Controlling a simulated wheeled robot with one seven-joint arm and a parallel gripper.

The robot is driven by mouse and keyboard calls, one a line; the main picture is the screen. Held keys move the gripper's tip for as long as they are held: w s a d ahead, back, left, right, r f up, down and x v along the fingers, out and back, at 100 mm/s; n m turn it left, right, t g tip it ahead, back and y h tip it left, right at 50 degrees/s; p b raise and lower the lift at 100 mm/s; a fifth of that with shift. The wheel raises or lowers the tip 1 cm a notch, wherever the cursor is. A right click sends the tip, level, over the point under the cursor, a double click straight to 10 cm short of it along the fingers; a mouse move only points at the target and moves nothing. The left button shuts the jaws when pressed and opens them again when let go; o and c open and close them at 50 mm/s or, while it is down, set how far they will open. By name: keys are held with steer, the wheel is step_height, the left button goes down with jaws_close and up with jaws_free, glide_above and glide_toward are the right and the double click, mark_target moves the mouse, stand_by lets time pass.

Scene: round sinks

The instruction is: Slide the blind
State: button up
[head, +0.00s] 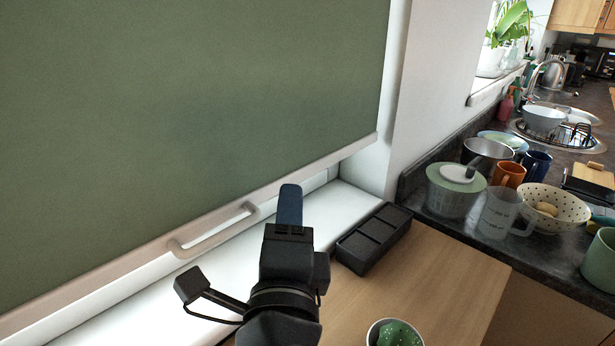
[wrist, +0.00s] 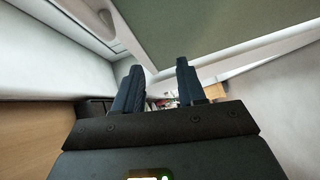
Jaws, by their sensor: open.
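The green roller blind (head: 190,110) hangs over the window, its pale bottom bar (head: 90,272) slightly above the white sill. A pale handle (head: 215,238) is fixed to that bar. My gripper (head: 290,192) is just right of the handle in the head view, apart from it in the picture; its depth relative to the bar is unclear. In the wrist view, my gripper (wrist: 160,66) has its two dark fingers spread with nothing between them. The green blind (wrist: 200,25) fills the upper part of that view.
The white sill (head: 345,203) runs below the blind. A black compartment box (head: 374,238) lies on the wooden counter (head: 430,275), with a bowl (head: 393,335) at its front. Dishes, including a dotted colander (head: 545,205), crowd the dark worktop at right.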

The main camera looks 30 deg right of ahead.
steer(key=shift+s+d+r+b, duration=0.25)
steer(key=shift+d+r+b, duration=0.15)
steer(key=shift+d, duration=0.15)
steer(key=shift+s+d+r+b, duration=0.2)
steer(key=shift+d+r+b, duration=0.15)
steer(key=shift+d, duration=0.2)
